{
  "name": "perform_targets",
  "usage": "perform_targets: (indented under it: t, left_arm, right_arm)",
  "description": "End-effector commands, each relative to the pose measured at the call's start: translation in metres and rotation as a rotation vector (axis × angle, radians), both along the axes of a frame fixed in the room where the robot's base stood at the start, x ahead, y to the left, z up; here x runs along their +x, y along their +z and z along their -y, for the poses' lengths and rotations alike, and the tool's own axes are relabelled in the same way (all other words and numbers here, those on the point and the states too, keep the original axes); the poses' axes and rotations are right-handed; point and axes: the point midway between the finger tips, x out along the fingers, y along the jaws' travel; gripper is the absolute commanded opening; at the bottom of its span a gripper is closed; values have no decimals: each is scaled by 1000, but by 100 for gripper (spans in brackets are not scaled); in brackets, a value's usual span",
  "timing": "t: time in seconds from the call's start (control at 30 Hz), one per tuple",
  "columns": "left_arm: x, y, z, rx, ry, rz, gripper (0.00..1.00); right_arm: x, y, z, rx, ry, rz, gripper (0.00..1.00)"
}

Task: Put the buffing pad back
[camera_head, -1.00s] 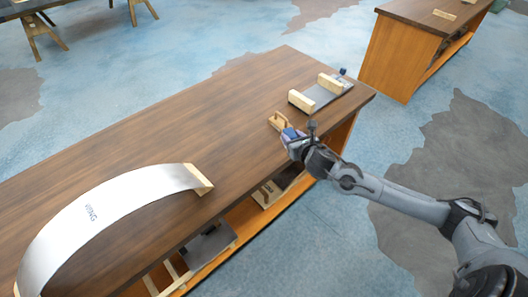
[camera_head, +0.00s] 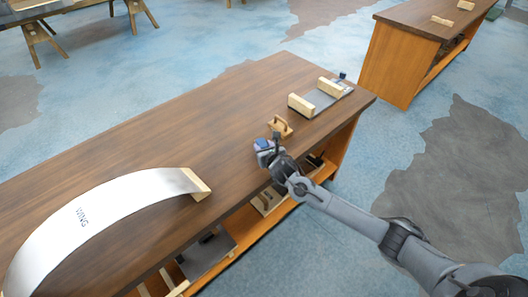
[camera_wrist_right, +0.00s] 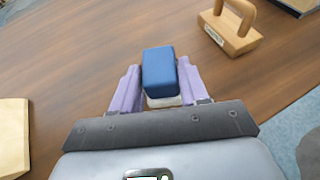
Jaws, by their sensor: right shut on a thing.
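The buffing pad looks like a blue block with a pale layer below it, seen in the right wrist view (camera_wrist_right: 159,72) and as a small blue patch in the head view (camera_head: 262,144). My right gripper (camera_wrist_right: 155,88) has its purple fingers shut on the pad's two sides. In the head view my right gripper (camera_head: 266,150) is over the front part of the wooden bench top (camera_head: 190,130). Whether the pad touches the bench top cannot be told. My left gripper is not in view.
A wooden block with a loop handle (camera_head: 279,127) stands just beyond the gripper. A grey plate with wooden blocks (camera_head: 320,97) lies at the bench's far right end. A curved metal panel (camera_head: 100,217) stands at left. The bench middle is clear.

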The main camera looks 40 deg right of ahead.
Motion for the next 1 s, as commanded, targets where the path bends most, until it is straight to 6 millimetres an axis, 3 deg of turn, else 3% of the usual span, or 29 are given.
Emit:
perform_targets:
  t: [0.13,0.53,0.57,0.7,1.0]
  left_arm:
    - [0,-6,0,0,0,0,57]
    - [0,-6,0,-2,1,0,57]
    - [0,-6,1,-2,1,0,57]
    - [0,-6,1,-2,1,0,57]
    - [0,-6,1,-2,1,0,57]
  right_arm:
    - [0,-18,0,3,-2,0,9]
    - [0,-21,1,0,-1,0,9]
    - [0,-22,1,0,-1,0,46]
    - [0,-21,0,0,-1,0,67]
    - [0,-21,0,0,-1,0,70]
